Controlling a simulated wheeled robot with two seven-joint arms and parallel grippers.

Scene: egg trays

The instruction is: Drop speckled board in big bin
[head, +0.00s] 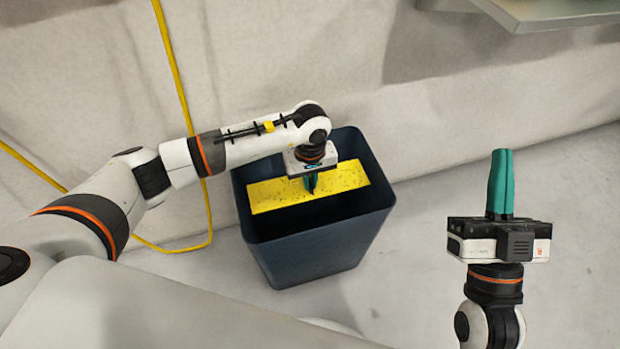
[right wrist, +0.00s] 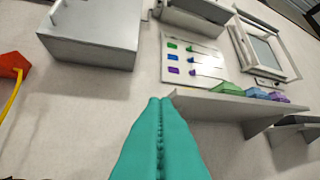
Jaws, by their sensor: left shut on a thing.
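The speckled board (head: 340,181) is yellow with dark specks and lies across the mouth of the big bin, within its rim in the head view. The big bin (head: 310,256) is dark blue, open at the top and stands on the floor. My left gripper (head: 311,186) points down over the bin and is shut on the board near its middle. How deep the board sits in the bin is hard to tell. My right gripper (head: 501,180) is away to the right of the bin, its teal fingers together and empty; they also show closed in the right wrist view (right wrist: 160,105).
A yellow cable (head: 182,100) runs down the pale wall and over the floor left of the bin. A shelf (head: 540,12) juts out at the top right. In the right wrist view, a wall shelf (right wrist: 225,106) holds coloured pieces. Floor right of the bin is clear.

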